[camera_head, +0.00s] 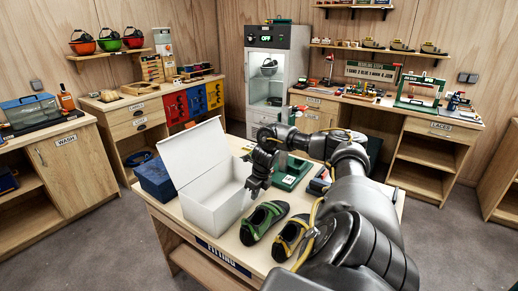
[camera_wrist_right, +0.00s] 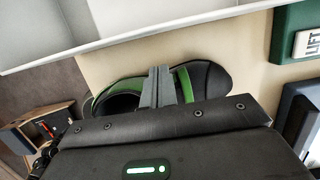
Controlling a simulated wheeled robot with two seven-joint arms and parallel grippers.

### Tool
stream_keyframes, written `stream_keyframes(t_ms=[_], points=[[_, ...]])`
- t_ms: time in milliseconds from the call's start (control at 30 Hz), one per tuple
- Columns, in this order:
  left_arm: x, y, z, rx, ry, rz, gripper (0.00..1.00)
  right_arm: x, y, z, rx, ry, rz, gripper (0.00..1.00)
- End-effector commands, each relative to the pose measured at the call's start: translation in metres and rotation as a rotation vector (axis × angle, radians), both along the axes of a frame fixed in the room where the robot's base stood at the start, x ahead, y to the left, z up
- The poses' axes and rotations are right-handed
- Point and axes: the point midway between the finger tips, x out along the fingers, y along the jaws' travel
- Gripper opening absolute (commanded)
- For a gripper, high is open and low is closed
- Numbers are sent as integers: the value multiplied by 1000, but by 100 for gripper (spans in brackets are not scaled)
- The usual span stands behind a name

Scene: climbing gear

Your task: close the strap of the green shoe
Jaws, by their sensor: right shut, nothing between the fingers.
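The green shoe (camera_head: 262,223), black with green trim, lies on the fitting table in front of the white box. A yellow-trimmed shoe (camera_head: 290,238) lies to its right. My right gripper (camera_head: 253,190) is shut and empty, pointing down above the table near the green shoe's far end. In the right wrist view my gripper's fingers (camera_wrist_right: 158,86) are together and cover the middle of the green shoe (camera_wrist_right: 212,78). A green strap (camera_wrist_right: 184,84) shows beside the fingers; I cannot tell whether it is fastened. My left gripper is not in view.
The open white box (camera_head: 215,208) stands close behind the green shoe, its lid raised. A dark blue box (camera_head: 154,180) is at the table's left. A green stand (camera_head: 291,176) is behind my right arm. Table room in front of the shoes is narrow.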

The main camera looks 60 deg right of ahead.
Motion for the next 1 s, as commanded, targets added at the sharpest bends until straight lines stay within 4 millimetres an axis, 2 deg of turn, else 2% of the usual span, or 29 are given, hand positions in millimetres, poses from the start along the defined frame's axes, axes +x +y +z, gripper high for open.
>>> stream_keyframes(t_ms=[133, 233, 433, 500, 600, 800, 1000], points=[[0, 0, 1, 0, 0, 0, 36, 0, 0, 2, 0, 0, 0, 0], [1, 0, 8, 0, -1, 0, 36, -1, -2, 10, 0, -1, -3, 0], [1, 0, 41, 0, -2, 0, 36, -6, -9, 51, -1, 0, -18, 0], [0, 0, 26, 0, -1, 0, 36, 7, -9, 45, 2, -9, -21, 0], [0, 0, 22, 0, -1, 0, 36, 21, -9, 54, 6, -9, -17, 0], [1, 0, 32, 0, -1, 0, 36, 44, -13, 76, 4, -5, -18, 0], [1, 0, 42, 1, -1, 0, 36, 63, -16, 87, 3, -3, -19, 0]])
